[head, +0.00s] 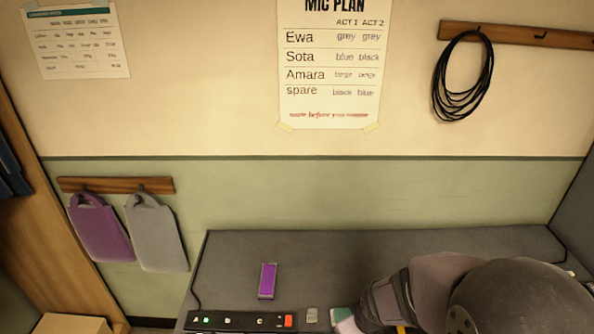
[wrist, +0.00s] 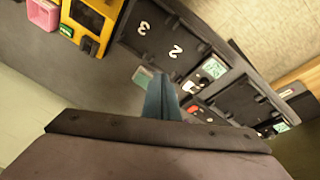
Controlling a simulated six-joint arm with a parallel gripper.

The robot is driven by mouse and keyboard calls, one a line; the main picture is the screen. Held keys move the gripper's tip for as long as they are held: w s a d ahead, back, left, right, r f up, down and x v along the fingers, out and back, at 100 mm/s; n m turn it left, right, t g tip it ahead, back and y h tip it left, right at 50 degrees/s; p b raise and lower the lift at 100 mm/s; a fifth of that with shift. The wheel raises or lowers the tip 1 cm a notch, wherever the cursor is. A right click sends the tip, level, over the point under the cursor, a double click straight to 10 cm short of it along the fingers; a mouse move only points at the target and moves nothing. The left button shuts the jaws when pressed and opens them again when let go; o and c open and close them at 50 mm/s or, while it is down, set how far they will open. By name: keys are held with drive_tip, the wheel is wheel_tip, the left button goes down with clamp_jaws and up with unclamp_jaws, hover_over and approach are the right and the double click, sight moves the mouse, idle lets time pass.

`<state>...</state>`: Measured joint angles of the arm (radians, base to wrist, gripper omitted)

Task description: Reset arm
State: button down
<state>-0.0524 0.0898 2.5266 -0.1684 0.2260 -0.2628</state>
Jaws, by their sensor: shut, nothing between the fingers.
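My gripper (wrist: 162,98) is shut and empty in the wrist view, its two blue-teal fingers together above the grey bench. Beyond the fingertips is a black tray (wrist: 150,45) marked 3 and 2, with a small lit display. In the head view my arm comes in from the lower right over the bench (head: 400,245), and the fingertips cannot be made out clearly there. A small pale green piece (wrist: 142,76) lies by the fingers in the wrist view; I cannot tell whether they touch.
A purple block (head: 267,281) lies on the bench. A black strip (head: 240,321) with letters, lights and a red part is at the front edge. A yellow device (wrist: 92,25) and pink box (wrist: 43,15) show in the wrist view. The bench's back is clear.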

drive_tip(key=s+r+m+g, duration=0.3)
drive_tip(key=s+m, duration=0.2)
drive_tip(key=s, duration=0.5)
drive_tip(key=shift+d+r+g, duration=0.25)
drive_tip(key=shift+d+g, duration=0.05)
drive_tip(key=shift+d, duration=0.05)
drive_tip(key=shift+w, duration=0.1)
idle(1.5)
